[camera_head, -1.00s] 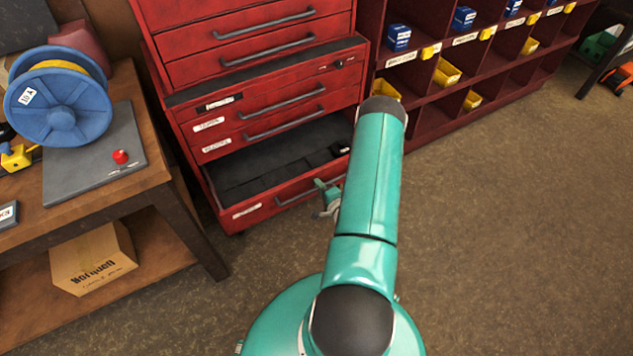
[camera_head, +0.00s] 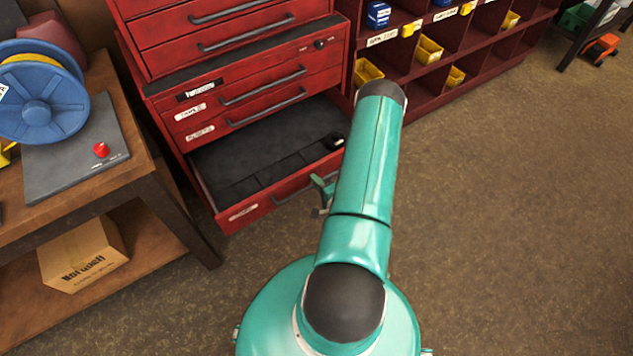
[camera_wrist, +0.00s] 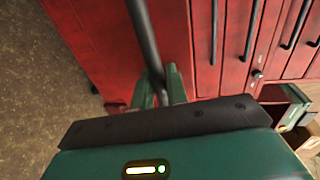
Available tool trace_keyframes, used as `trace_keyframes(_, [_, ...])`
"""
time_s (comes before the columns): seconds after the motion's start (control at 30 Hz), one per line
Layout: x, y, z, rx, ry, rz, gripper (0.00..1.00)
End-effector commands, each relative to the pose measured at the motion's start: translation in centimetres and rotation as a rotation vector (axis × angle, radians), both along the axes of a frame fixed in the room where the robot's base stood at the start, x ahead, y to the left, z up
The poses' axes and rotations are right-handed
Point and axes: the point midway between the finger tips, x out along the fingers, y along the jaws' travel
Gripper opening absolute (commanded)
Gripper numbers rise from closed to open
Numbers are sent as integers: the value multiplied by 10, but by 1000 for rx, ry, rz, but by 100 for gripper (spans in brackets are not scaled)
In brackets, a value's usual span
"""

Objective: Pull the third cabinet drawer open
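The red cabinet's lower unit has three drawers, and the lowest, third drawer (camera_head: 255,208) stands open. Its dark, divided tray (camera_head: 265,160) shows, with small items at the right end. The two drawers above it are closed. My gripper (camera_head: 320,195) is at this drawer's front, partly hidden by my teal arm. In the wrist view, the green fingers of my gripper (camera_wrist: 160,88) lie on either side of the dark bar handle (camera_wrist: 143,35) and appear closed on it. The exact finger contact is hard to see.
A wooden bench (camera_head: 165,205) with a blue reel (camera_head: 40,105) stands at left, close to the drawer's left side. A cardboard box (camera_head: 82,258) sits on its lower shelf. A red cubby shelf (camera_head: 425,80) with yellow bins is at back right.

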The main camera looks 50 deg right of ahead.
Motion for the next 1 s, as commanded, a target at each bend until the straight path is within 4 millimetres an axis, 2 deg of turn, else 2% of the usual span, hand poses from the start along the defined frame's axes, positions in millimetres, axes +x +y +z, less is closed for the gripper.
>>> trace_keyframes(0.3, [-1, 0, 0, 0, 1, 0, 19])
trace_keyframes(0.47, [-14, 3, 2, 1, 3, -1, 19])
trace_keyframes(0.9, [-101, 29, 20, 2, 3, -4, 19])
trace_keyframes(1.0, [-116, 33, 23, 1, 2, -3, 19])
